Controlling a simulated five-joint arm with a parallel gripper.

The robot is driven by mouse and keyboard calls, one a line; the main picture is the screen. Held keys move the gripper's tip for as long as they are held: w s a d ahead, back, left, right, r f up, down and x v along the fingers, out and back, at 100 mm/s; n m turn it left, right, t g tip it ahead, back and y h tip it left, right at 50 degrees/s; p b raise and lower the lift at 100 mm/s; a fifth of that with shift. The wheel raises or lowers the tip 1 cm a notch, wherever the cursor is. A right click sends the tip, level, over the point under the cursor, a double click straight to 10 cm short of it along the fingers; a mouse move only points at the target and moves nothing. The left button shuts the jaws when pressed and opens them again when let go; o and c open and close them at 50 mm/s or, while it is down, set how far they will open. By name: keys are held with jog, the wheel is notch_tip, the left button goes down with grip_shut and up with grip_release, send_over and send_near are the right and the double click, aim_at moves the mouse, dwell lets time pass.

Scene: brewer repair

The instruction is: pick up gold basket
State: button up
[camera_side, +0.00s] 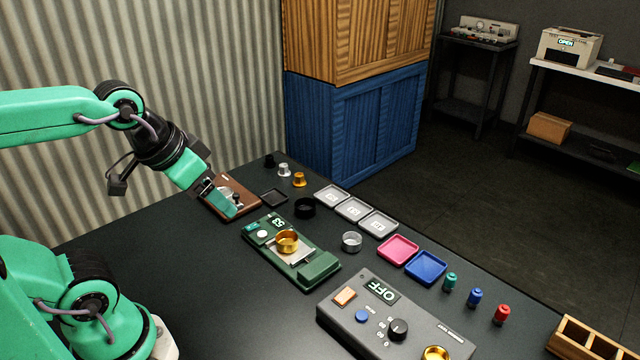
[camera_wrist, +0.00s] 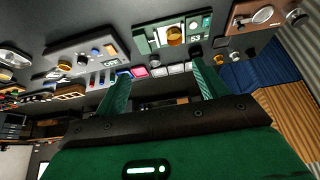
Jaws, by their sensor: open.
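The gold basket (camera_side: 287,240) is a small round open cup standing on the plate of a green scale (camera_side: 318,268). In the wrist view the gold basket (camera_wrist: 175,36) shows at the top, beyond the fingers. My gripper (camera_side: 227,202) is left of and behind the scale in the side view, in front of a brown board (camera_side: 240,203) that it partly covers. Its height above the board is hard to tell. In the wrist view my gripper (camera_wrist: 160,72) has its two green fingers wide apart with nothing between them.
A black ring (camera_side: 305,208) and a silver basket (camera_side: 352,241) stand near the scale. Grey tiles (camera_side: 354,209), a pink tray (camera_side: 398,249) and a blue tray (camera_side: 426,267) lie farther right. A grey control box (camera_side: 385,325) holds another gold ring (camera_side: 436,353). The table's left front is clear.

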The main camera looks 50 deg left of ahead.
dwell(0.3)
jog(key=w+a+f+m+g, duration=0.2)
jog(key=w+f+m, duration=0.5)
jog(key=w+m, duration=0.2)
jog(key=w+a+f+m+g, duration=0.2)
jog(key=w+f+m, duration=0.5)
jog(key=m, duration=0.5)
jog(key=shift+w+a+m+g, duration=0.2)
jog(key=shift+w+m+g, duration=0.2)
jog(key=shift+w+g, duration=0.5)
jog(key=shift+f, duration=0.15)
jog(key=shift+f, duration=1.25)
jog(key=shift+f, duration=0.1)
